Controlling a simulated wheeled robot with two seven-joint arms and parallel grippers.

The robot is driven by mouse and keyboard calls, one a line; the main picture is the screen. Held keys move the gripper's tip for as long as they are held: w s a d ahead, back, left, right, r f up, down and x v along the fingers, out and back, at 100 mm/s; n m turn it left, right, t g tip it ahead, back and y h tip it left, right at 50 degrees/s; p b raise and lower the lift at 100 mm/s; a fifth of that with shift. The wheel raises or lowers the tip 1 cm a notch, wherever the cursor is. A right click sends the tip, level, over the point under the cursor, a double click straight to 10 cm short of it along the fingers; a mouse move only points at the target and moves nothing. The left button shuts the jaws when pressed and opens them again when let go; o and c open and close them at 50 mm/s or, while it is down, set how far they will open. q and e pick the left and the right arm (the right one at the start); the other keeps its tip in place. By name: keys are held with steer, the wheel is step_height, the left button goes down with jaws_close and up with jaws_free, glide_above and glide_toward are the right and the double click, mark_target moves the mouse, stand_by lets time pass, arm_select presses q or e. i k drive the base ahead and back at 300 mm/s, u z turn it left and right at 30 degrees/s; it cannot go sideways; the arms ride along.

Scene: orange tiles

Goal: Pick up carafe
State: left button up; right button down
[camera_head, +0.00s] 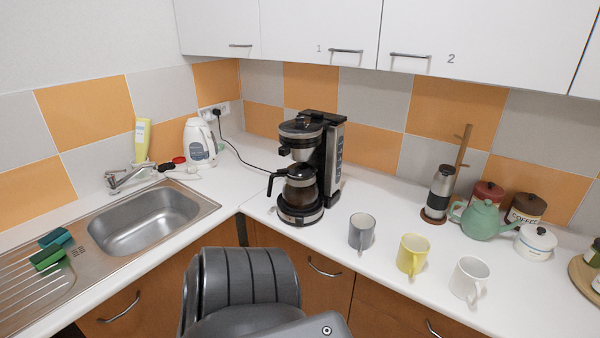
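The carafe (300,192) is a glass jug with a dark lid and a black handle. It stands upright on the round base plate of the black and silver coffee maker (331,150), under its brew head. Its handle (274,183) points left, and dark coffee seems to be inside. Neither of my grippers shows in the head view. A grey ribbed part of my own body fills the bottom middle of the picture, in front of the counter edge.
Grey (361,231), yellow (412,254) and white (469,278) mugs stand right of the coffee maker near the front edge. A kettle (199,143) and sink (150,220) are left. A green teapot (482,220) is right. White cupboards (320,30) hang above.

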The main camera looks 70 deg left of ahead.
mark_target(298, 192)
steer(key=u, duration=0.85)
steer(key=i, duration=0.8)
steer(key=u, duration=0.9)
